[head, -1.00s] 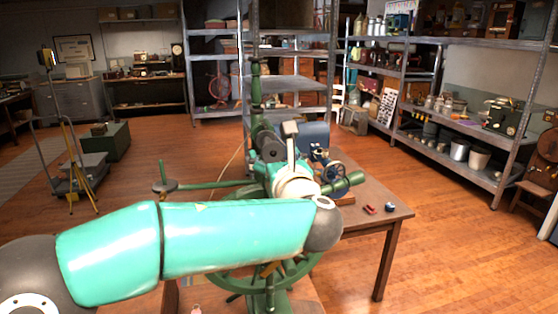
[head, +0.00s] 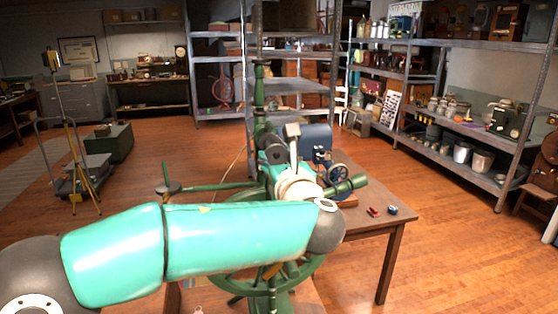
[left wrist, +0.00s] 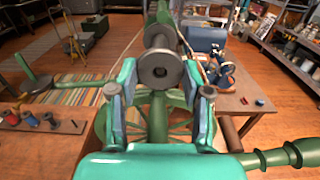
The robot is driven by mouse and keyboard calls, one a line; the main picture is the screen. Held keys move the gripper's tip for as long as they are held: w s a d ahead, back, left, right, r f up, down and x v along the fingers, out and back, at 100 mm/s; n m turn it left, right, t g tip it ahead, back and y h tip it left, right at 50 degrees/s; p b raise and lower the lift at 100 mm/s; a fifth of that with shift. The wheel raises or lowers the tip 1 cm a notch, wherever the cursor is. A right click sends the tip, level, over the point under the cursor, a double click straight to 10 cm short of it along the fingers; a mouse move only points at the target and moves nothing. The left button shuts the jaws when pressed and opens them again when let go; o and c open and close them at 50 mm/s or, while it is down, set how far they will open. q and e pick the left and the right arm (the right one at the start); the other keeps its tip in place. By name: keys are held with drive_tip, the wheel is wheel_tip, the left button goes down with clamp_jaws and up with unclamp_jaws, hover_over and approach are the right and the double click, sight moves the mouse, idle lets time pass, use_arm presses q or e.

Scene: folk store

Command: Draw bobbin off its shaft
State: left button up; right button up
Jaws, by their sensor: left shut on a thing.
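The dark grey bobbin (head: 272,151) sits high on the green spinning wheel (head: 259,105). In the left wrist view the bobbin (left wrist: 158,72) shows one round flange end-on with a hole in its middle, and the other flange beyond it. My left gripper (left wrist: 160,82) has its teal fingers on either side of the bobbin and is shut on it. In the head view my left gripper (head: 284,165) is partly hidden behind its own wrist. The shaft is hidden, so I cannot tell how far the bobbin sits along it. My right gripper is not in view.
A wooden table (head: 385,228) with a small blue-wheeled machine (head: 337,175) stands just behind and to the right. Coloured spools (left wrist: 30,118) stand at left in the left wrist view. Metal shelves (head: 480,135) line the right side.

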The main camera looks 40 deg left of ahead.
use_arm(q)
drive_tip(key=v, duration=1.2)
drive_tip(key=shift+s+d, duration=0.2)
idle(1.0)
